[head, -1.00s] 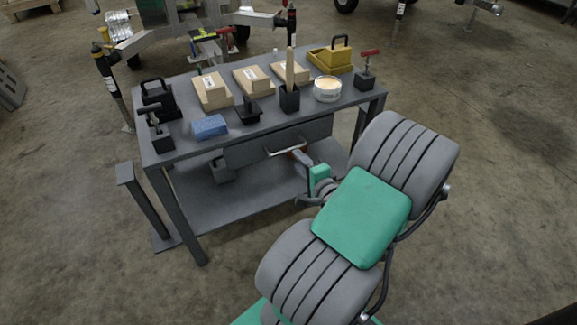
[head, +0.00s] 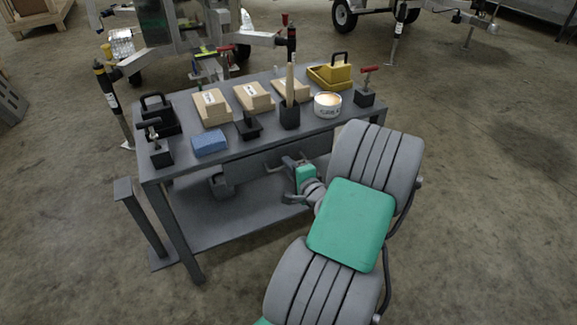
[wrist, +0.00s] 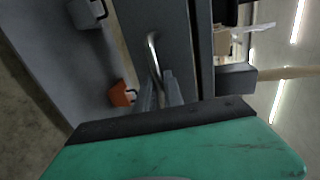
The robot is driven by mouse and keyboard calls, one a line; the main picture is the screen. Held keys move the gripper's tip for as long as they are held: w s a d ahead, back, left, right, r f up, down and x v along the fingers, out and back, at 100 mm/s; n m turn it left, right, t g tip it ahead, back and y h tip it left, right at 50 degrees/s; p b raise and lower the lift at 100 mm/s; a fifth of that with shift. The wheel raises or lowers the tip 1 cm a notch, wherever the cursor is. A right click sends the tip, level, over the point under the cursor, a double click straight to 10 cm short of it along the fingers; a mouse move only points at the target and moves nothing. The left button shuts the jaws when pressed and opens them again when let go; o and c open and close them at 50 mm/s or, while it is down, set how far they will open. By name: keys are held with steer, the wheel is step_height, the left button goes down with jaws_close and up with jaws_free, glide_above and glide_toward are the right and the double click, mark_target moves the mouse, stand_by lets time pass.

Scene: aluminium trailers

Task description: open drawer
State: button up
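The grey workbench drawer (head: 255,166) sits under the bench top. Its front also shows in the wrist view (wrist: 168,20), with a shiny curved bar handle (wrist: 153,52). My gripper (head: 288,163) is at the drawer front, at the handle. In the wrist view my gripper's two narrow grey fingers (wrist: 160,92) lie close together, one on each side of the handle's near end. I cannot tell if they press on it. My green and grey arm hides the right part of the drawer and bench front in the head view.
The workbench top (head: 270,142) carries wooden blocks (head: 212,107), a blue sponge-like block (head: 210,143), a white tin (head: 327,105) and a yellow box (head: 331,74). A lower shelf (head: 225,222) lies below. A grey post (head: 143,222) stands at left. An orange object (wrist: 122,94) shows in the wrist view.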

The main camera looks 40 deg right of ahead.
jaws_close()
steer(key=shift+a, duration=0.15)
stand_by(0.9)
